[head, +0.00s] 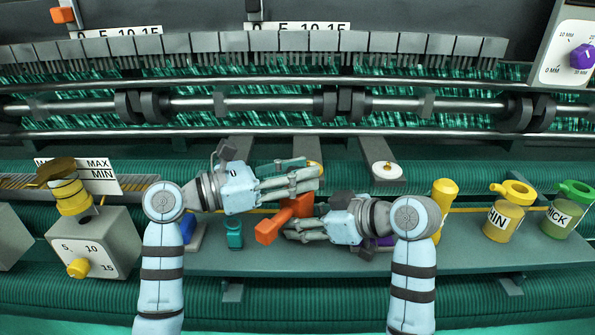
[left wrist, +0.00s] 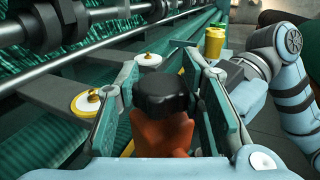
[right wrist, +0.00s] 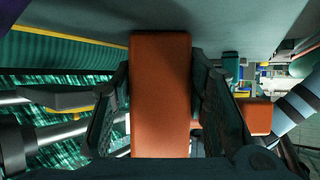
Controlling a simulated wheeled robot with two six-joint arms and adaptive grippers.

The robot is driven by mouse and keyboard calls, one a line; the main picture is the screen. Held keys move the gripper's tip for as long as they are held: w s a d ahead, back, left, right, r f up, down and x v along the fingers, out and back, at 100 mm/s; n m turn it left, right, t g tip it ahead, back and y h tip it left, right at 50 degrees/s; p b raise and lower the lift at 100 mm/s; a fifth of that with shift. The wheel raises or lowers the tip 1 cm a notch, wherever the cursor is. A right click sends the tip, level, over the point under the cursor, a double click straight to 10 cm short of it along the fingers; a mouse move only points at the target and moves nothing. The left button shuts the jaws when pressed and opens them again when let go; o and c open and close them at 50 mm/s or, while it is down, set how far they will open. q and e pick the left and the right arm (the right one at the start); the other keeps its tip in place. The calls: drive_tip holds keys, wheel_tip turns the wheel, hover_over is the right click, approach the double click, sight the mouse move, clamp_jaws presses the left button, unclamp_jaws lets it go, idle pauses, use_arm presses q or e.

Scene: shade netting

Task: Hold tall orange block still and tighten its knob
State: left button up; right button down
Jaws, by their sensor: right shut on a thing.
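The tall orange block (head: 270,230) stands over the grey-green bench in the middle of the head view, partly hidden by my grippers. My right gripper (head: 290,230) is shut on it; the right wrist view shows the block (right wrist: 160,95) between both fingers. In the left wrist view a black knob (left wrist: 165,93) sits on top of the orange block (left wrist: 162,135). My left gripper (head: 315,180) is open, with one finger on each side of the knob; whether either finger touches it cannot be told. The knob is hidden in the head view.
A teal piece (head: 234,235) stands left of the block. A yellow cylinder (head: 444,195) and yellow (head: 503,220) and green-lidded (head: 565,212) pots stand at right. A white disc (head: 386,171) lies on a grey bar behind. Metal rails (head: 270,103) cross the back.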

use_arm(q)
drive_tip(key=c, duration=0.5)
drive_tip(key=shift+m+g+h, duration=0.6)
drive_tip(key=shift+m+g, duration=0.9)
drive_tip(key=shift+g, duration=0.9)
drive_tip(key=shift+c, duration=0.2)
drive_tip(key=o, duration=1.2)
drive_tip(key=s+a, duration=0.1)
drive_tip(key=a, duration=1.1)
drive_tip(key=shift+s, duration=0.25)
use_arm(e)
drive_tip(key=c, duration=0.8)
unclamp_jaws()
drive_tip(key=shift+c, duration=0.2)
